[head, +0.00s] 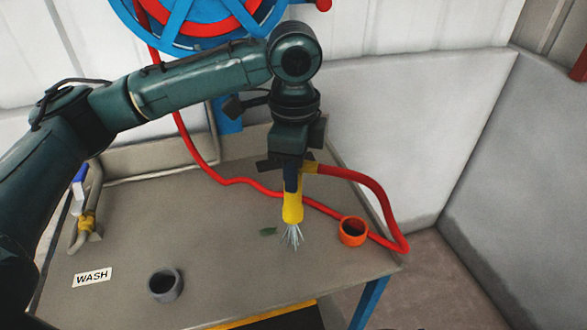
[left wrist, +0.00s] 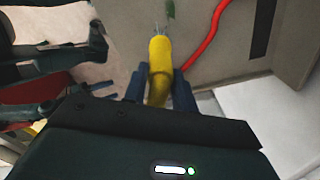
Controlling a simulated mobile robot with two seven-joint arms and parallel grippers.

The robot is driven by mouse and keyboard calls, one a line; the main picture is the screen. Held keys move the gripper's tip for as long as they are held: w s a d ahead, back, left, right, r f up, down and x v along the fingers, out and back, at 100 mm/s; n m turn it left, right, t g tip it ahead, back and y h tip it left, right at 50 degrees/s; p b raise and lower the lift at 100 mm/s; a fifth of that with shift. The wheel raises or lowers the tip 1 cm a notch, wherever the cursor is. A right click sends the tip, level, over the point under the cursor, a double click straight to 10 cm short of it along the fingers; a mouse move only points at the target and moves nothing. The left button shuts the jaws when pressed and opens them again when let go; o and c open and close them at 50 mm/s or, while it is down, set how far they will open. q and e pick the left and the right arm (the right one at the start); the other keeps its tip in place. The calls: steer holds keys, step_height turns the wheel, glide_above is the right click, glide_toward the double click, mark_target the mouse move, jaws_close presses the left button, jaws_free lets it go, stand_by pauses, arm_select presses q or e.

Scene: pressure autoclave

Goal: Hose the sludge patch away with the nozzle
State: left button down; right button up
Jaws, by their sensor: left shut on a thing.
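My left gripper (head: 292,180) is shut on the yellow nozzle (head: 292,208), which points down above the table. A white spray fans out of the nozzle tip toward the table top. A small dark green sludge patch (head: 268,231) lies on the table just left of the spray; the spray appears beside it rather than squarely on it. In the left wrist view the nozzle (left wrist: 160,65) sits between the fingers (left wrist: 158,88), and the green patch (left wrist: 170,9) shows at the top edge. My right gripper is in neither view.
A red hose (head: 372,186) runs from the nozzle over the table's right edge and back to a blue and red reel (head: 205,20). An orange cup (head: 352,232) and a grey cup (head: 165,285) stand on the table (head: 215,250). A WASH label (head: 92,277) lies front left. Walls stand behind and right.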

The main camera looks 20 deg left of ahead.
arm_select(q)
steer(key=s+a+p, duration=0.2)
steer(key=a+p, duration=0.5)
steer(key=a, duration=0.4)
steer(key=shift+s+a+p, duration=0.15)
steer(key=shift+s+p, duration=0.1)
steer(key=shift+p, duration=0.15)
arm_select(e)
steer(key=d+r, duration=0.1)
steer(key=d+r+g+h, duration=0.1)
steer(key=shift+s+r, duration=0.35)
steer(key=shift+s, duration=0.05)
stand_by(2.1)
arm_select(q)
steer(key=shift+s+a, duration=0.15)
steer(key=shift+a, duration=0.05)
stand_by(0.6)
